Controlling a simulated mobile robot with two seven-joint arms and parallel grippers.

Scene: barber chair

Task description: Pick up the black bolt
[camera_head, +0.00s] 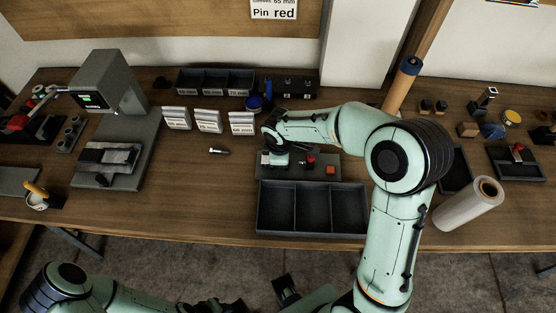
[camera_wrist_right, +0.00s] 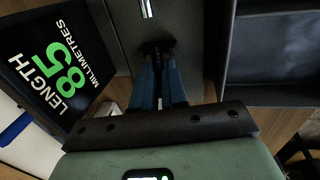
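My right gripper (camera_head: 272,152) is low over a grey fixture plate (camera_head: 327,173), left of the red knob in the head view. In the right wrist view its blue fingers (camera_wrist_right: 158,82) are close together and point at a small dark piece (camera_wrist_right: 156,47) on the grey surface. This may be the black bolt. I cannot tell whether the fingers hold it. A small bolt-like piece (camera_head: 218,151), dark with a bright end, lies loose on the bench left of the gripper. My left arm is low at the bottom left; its fingers are not clear.
A dark three-compartment tray (camera_head: 312,231) is in front of the fixture. A display (camera_wrist_right: 55,65) reads length 85 millimetres. White label cards (camera_head: 208,121) and a bin row (camera_head: 216,82) stand behind. Bench left of the fixture is mostly free.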

